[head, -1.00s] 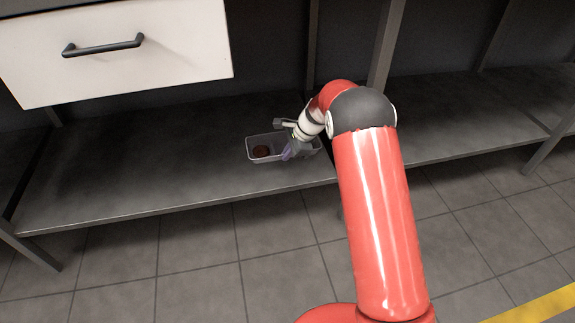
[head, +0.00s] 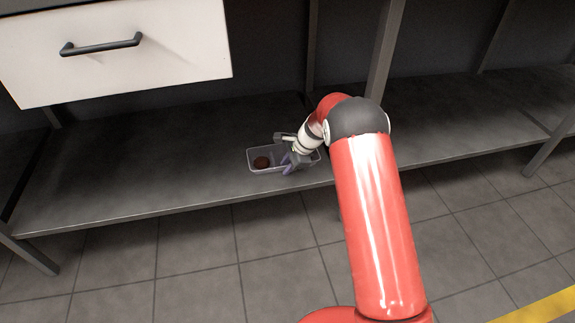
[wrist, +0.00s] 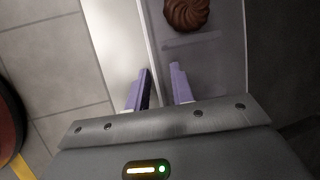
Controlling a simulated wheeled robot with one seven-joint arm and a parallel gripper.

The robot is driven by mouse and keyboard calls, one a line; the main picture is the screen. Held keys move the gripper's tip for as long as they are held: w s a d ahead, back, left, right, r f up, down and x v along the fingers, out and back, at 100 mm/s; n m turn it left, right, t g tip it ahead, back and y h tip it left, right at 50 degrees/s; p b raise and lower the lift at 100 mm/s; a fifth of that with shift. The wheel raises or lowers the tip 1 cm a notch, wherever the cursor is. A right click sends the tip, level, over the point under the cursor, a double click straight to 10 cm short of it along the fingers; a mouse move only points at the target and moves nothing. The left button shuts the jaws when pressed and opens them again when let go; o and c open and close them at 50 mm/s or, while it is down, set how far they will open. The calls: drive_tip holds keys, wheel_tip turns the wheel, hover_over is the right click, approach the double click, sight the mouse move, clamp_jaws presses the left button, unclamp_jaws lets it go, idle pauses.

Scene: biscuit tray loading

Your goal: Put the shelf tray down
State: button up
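The shelf tray (head: 252,167) is a small pale, see-through tray that looks level on the dark lower shelf, close to its front edge. One brown swirled biscuit (head: 261,161) lies in its left part; the biscuit also shows in the wrist view (wrist: 188,14). My gripper (head: 287,165) is at the tray's front wall. In the wrist view the purple fingers (wrist: 160,72) stand on either side of the tray wall (wrist: 151,40), one outside and one inside. A gap shows between the wall and the inner finger, so the gripper looks open. The tray's right end is partly hidden by my gripper.
The lower shelf (head: 130,165) is bare left of the tray. A white drawer (head: 120,65) with a dark handle hangs above it on the left. A grey upright post (head: 385,55) stands behind my arm. Tiled floor lies in front.

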drive_tip(key=s+d+r+n+p, duration=0.1)
drive_tip(key=s+d+r, duration=0.25)
drive_tip(key=r, duration=0.55)
drive_tip(key=s+d+r+n+p, duration=0.15)
drive_tip(key=d+r, duration=0.25)
drive_tip(key=r, duration=0.6)
drive_tip(key=s+d+r+n+t+h, duration=0.2)
drive_tip(key=s+d+r+n, duration=0.2)
drive_tip(key=s+r, duration=0.6)
drive_tip(key=s+d+r+n+t+h, duration=0.1)
drive_tip(key=s+d+n, duration=0.2)
drive_tip(key=s, duration=0.9)
drive_tip(key=s+d+n+t+h, duration=0.1)
drive_tip(key=s+d+n, duration=0.3)
drive_tip(key=s, duration=0.8)
drive_tip(key=shift+s+d+r+n+h+b, duration=0.2)
drive_tip(key=shift+r+n+h+b, duration=0.15)
drive_tip(key=shift+h+b, duration=0.15)
